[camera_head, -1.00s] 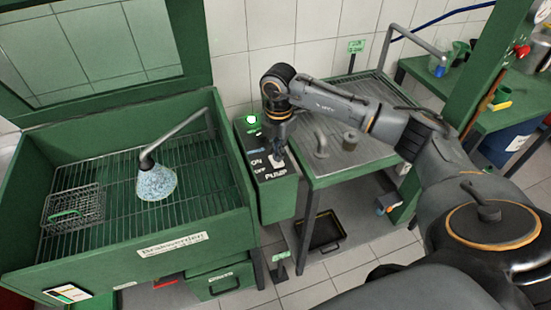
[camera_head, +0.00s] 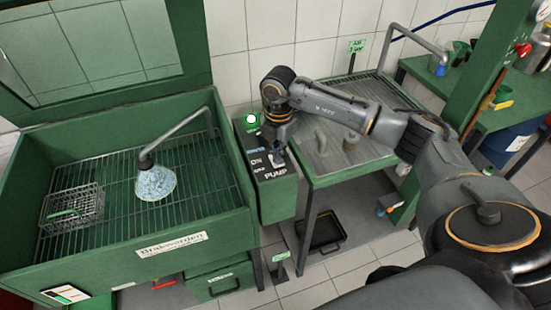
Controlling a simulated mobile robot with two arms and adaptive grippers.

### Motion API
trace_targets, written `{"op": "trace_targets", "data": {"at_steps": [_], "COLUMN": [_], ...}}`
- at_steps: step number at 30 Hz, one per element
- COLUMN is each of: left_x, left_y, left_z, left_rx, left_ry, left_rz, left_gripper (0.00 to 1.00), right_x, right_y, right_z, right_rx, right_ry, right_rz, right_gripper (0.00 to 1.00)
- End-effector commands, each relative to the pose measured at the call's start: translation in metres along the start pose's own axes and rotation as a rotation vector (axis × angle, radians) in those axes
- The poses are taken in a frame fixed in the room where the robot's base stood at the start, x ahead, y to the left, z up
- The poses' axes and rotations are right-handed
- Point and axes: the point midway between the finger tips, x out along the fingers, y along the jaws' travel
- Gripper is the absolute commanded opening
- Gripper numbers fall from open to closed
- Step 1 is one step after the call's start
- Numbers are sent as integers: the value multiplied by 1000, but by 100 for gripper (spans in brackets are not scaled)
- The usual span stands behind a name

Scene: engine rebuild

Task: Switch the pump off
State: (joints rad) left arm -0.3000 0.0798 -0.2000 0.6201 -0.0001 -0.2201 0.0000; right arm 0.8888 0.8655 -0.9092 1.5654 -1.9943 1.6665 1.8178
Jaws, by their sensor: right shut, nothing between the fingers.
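The pump switch box (camera_head: 280,192) is a green box with a dark sloped top, fixed between the wash tub and the drain table. Its top reads ON, OFF and PUMP, with a small light-coloured switch (camera_head: 268,161) beside the lettering. A green lamp (camera_head: 251,119) on the box is lit. My right gripper (camera_head: 280,158) is shut and empty, pointing down over the box top beside the switch. I cannot tell whether it touches the switch, which it partly hides. My left gripper is not in view.
The green wash tub (camera_head: 190,230) stands left, with a wire basket (camera_head: 72,208) on its grate. The steel drain table (camera_head: 380,155) with a small metal cylinder (camera_head: 351,140) lies under my right arm.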

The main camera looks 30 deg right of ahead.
Motion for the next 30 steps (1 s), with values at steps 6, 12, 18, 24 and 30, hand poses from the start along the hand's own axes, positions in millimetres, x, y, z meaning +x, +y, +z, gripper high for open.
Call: {"op": "trace_targets", "data": {"at_steps": [6, 12, 18, 24, 30], "left_x": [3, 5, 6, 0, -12], "left_y": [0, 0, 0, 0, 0], "left_z": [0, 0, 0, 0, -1], "left_rx": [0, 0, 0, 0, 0], "left_ry": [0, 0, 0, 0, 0], "left_rz": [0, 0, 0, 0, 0], "left_gripper": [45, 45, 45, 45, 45], "right_x": [4, 7, 9, 1, -15], "right_y": [0, 0, 0, 0, 0], "right_z": [0, 0, 0, 0, 0], "right_rx": [0, 0, 0, 0, 1], "right_ry": [0, 0, 0, 0, -1], "right_rz": [0, 0, 0, 0, -1], "right_gripper": [0, 0, 0, 0, 0]}}
